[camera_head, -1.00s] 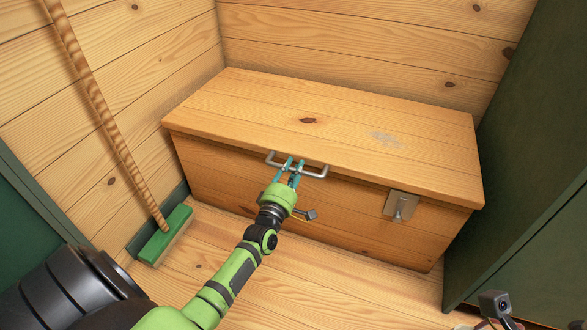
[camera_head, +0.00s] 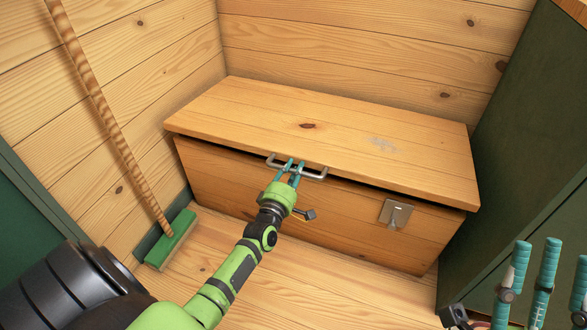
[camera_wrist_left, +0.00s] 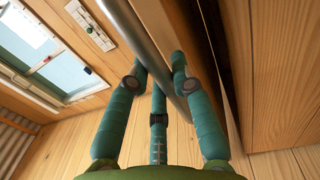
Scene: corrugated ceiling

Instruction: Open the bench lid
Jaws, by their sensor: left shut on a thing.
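The wooden bench lid (camera_head: 330,125) is slightly raised at its front, with a dark gap between it and the bench box (camera_head: 300,208). A metal bar handle (camera_head: 315,175) sits at the lid's front edge. My left gripper (camera_head: 291,169) is shut on this handle. In the left wrist view, its teal fingers (camera_wrist_left: 155,78) close around the grey handle bar (camera_wrist_left: 140,40), beside the wooden lid edge (camera_wrist_left: 203,60). My right gripper (camera_head: 550,262) shows at the lower right, its teal fingers spread and empty, away from the bench.
A metal latch plate (camera_head: 396,213) is on the box front at right. A green broom (camera_head: 170,240) leans at the left wall. A dark green cabinet (camera_head: 525,160) stands close to the bench's right end. Plank walls (camera_head: 370,45) are behind the lid.

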